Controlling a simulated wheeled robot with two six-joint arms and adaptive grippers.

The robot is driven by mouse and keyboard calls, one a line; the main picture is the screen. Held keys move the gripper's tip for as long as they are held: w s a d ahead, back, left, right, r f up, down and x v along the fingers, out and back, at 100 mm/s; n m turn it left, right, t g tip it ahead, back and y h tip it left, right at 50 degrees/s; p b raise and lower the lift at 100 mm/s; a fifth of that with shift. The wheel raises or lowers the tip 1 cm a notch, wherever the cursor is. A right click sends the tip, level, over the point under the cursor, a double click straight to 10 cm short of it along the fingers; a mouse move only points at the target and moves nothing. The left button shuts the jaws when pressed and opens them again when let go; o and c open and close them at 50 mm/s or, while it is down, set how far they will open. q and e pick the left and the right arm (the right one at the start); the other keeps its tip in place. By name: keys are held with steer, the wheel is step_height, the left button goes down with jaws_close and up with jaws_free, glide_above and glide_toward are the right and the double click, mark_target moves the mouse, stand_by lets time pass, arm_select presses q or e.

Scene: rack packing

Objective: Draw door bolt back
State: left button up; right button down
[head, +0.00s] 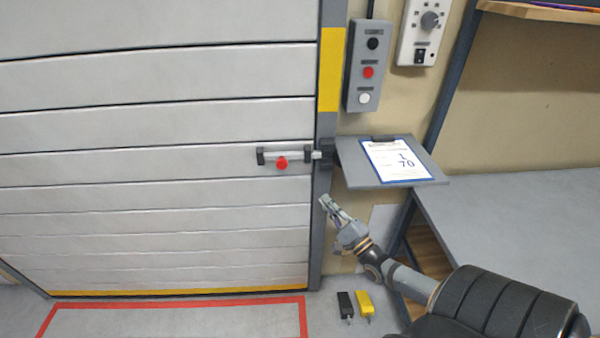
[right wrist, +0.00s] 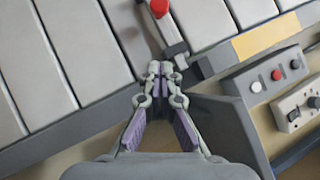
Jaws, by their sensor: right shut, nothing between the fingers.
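The door bolt (head: 297,155) is a light metal bar in dark brackets on the grey slatted door (head: 150,185). It has a round red knob (head: 281,163), and its right end reaches the dark keeper on the door frame. My right gripper (head: 326,202) is below and to the right of the bolt, apart from the knob, shut and empty. In the right wrist view the shut fingertips (right wrist: 161,68) point toward the bolt, and the red knob (right wrist: 159,8) shows at the top edge. My left gripper is in neither view.
A grey shelf (head: 350,165) with a clipboard (head: 398,161) juts out just right of the bolt, above my right gripper. A button box (head: 367,66) hangs above. A grey table (head: 510,225) stands at right. Black (head: 345,305) and yellow (head: 365,303) items are on the floor.

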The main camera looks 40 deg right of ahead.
steer(key=a+p+x, duration=0.1)
steer(key=a+x, duration=0.2)
steer(key=x, duration=1)
steer(key=shift+s+r, duration=0.25)
steer(key=shift+r, duration=0.15)
